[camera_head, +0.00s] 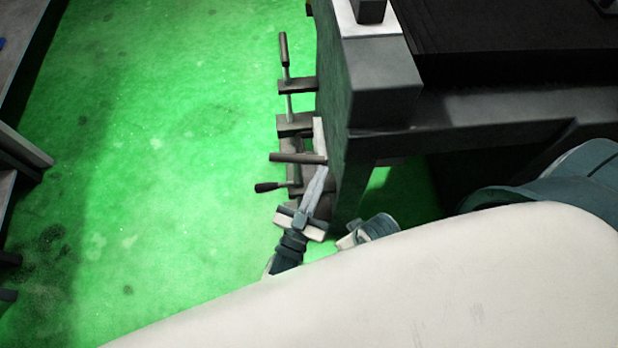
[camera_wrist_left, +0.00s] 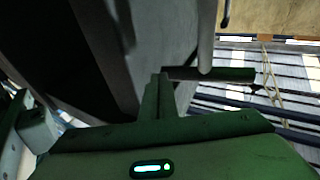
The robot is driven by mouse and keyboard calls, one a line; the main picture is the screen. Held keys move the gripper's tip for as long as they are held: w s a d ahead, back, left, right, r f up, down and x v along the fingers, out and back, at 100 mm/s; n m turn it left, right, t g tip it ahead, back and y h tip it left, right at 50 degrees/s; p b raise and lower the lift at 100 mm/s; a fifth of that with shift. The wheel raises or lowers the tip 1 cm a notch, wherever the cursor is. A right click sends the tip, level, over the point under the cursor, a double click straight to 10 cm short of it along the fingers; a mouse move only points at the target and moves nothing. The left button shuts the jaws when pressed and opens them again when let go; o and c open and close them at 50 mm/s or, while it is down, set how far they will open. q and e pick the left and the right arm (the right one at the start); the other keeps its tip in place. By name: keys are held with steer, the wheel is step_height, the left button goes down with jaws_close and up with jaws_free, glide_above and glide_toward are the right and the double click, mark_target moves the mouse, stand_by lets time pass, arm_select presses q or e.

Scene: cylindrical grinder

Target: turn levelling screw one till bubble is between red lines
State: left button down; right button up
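My left gripper (camera_head: 318,178) is beside the dark machine's left side, among several dark bars and handles. Its fingers look close together in the left wrist view (camera_wrist_left: 160,92). A dark horizontal bar (camera_head: 292,158) lies by the fingertips; a bar also runs right from the fingertips in the left wrist view (camera_wrist_left: 215,74). I cannot tell whether the fingers touch it. A black-tipped handle (camera_head: 268,187) sticks out left below it, and an upright handle (camera_head: 284,50) stands above. I cannot tell which is levelling screw one. No bubble or red lines are visible. My right gripper is not in view.
The machine (camera_head: 385,80) fills the upper right, with its corner close to my left gripper. The green floor (camera_head: 150,150) is open to the left. Dark structures (camera_head: 22,150) stand at the far left. My pale body covers the lower right.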

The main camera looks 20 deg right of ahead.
arm_select(q)
steer(key=shift+w+d, duration=0.2)
steer(key=shift+d, duration=0.2)
arm_select(e)
steer(key=shift+s, duration=0.35)
steer(key=shift+w+r, duration=0.1)
